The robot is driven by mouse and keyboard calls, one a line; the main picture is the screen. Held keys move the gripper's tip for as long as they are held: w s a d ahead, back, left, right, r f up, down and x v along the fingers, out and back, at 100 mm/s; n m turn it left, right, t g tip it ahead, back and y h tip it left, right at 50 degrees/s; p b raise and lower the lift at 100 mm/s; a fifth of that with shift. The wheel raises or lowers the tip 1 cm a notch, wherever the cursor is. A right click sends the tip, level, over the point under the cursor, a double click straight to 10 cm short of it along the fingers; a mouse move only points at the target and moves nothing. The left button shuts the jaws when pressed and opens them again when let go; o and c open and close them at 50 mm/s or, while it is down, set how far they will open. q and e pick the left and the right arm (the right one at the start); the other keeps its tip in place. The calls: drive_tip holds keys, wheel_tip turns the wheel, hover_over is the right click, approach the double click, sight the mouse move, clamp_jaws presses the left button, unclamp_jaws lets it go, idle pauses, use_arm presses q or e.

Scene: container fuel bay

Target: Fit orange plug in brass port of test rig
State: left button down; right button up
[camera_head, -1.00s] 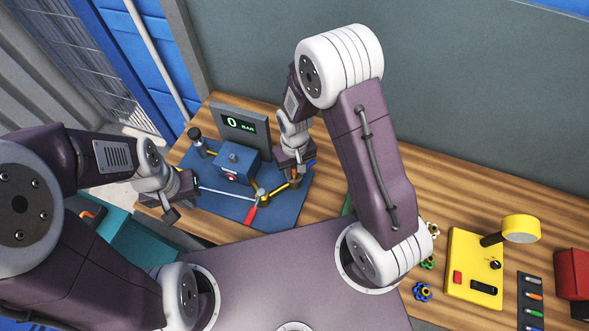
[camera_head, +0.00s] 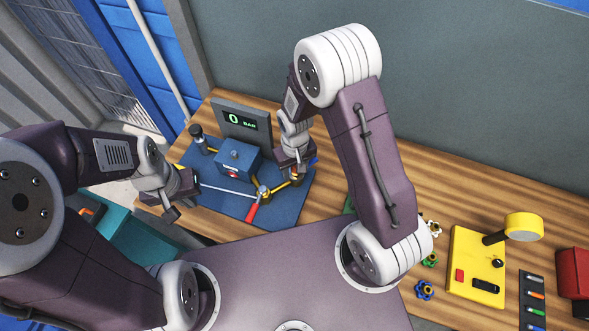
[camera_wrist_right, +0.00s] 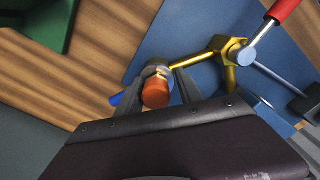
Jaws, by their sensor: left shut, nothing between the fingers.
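The orange plug (camera_wrist_right: 156,92) shows in the right wrist view, end towards the camera, with a grey collar and brass behind it. The fingers of my right gripper (camera_wrist_right: 160,78) stand on either side of it; whether they touch it is unclear. In the head view my right gripper (camera_head: 294,176) is over the right part of the test rig (camera_head: 215,201), largely covering the plug. The brass pipework (camera_wrist_right: 228,48) is beside the plug; how far the plug sits in the port is hidden. My left gripper (camera_head: 170,212) is shut and empty at the rig's left edge.
A red-handled lever (camera_head: 252,211) and a blue box (camera_head: 237,163) are on the rig, before a display (camera_head: 241,122) reading 0 BAR. A blue handle (camera_wrist_right: 128,97) lies close beside the plug. A yellow panel (camera_head: 474,262) stands at right. Bare wood lies behind my right arm.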

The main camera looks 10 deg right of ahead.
drive_tip(key=shift+w+d, duration=0.1)
drive_tip(key=shift+d, duration=0.05)
drive_tip(key=shift+r, duration=0.15)
idle(0.4)
wheel_tip(320, 180, up, 8)
drive_tip(key=shift+f+b, duration=0.1)
drive_tip(key=shift+b, duration=0.45)
drive_tip(key=shift+r, duration=0.5)
